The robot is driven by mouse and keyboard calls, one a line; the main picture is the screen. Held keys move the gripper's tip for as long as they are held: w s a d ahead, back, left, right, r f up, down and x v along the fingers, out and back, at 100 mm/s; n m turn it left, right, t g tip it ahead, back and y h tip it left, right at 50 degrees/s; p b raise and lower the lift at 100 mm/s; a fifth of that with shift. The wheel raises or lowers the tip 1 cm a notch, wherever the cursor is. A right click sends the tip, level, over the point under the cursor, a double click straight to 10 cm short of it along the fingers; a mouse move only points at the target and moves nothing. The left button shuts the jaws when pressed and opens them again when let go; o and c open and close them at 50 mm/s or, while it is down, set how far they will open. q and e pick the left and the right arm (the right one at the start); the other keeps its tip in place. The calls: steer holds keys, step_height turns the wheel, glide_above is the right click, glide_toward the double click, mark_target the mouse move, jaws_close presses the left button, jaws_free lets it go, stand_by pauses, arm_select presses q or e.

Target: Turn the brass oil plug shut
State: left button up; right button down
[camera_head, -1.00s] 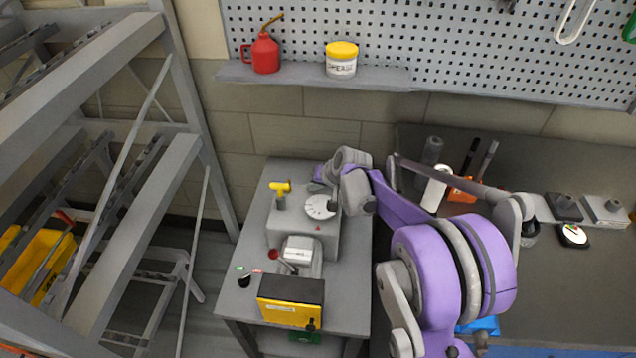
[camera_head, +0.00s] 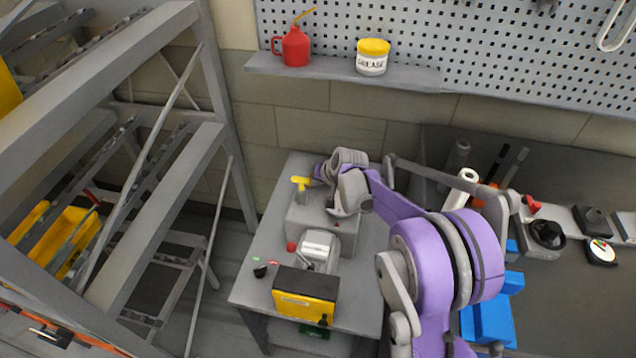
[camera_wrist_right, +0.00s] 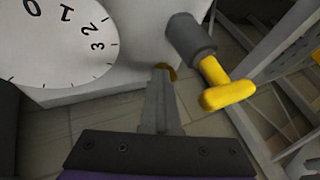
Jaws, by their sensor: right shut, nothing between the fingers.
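A small round brass piece (camera_wrist_right: 167,71), which looks like the oil plug, shows just beyond my right fingertips in the right wrist view. The fingers partly cover it, and I cannot tell whether they touch it or how far it is turned. My right gripper (camera_wrist_right: 160,72) is shut and empty. In the head view its fingers are hidden by my wrist, which sits over the back of the grey machine (camera_head: 310,222). The plug cannot be made out there. My left gripper is not in view.
A yellow T-handle (camera_wrist_right: 224,88) on a dark collar stands right of my fingers; the head view shows it too (camera_head: 301,183). A white numbered dial (camera_wrist_right: 60,45) is at left. A yellow-fronted box (camera_head: 304,303) stands at the table's front. A shelf rack (camera_head: 190,165) is left.

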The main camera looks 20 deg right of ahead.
steer(key=shift+a+f, duration=0.1)
steer(key=shift+a, duration=0.3)
steer(key=shift+s, duration=0.1)
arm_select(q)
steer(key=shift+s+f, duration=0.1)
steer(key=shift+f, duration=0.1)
arm_select(e)
steer(key=shift+d, duration=0.15)
steer(key=shift+w+d, duration=0.3)
steer(key=shift+d, duration=0.35)
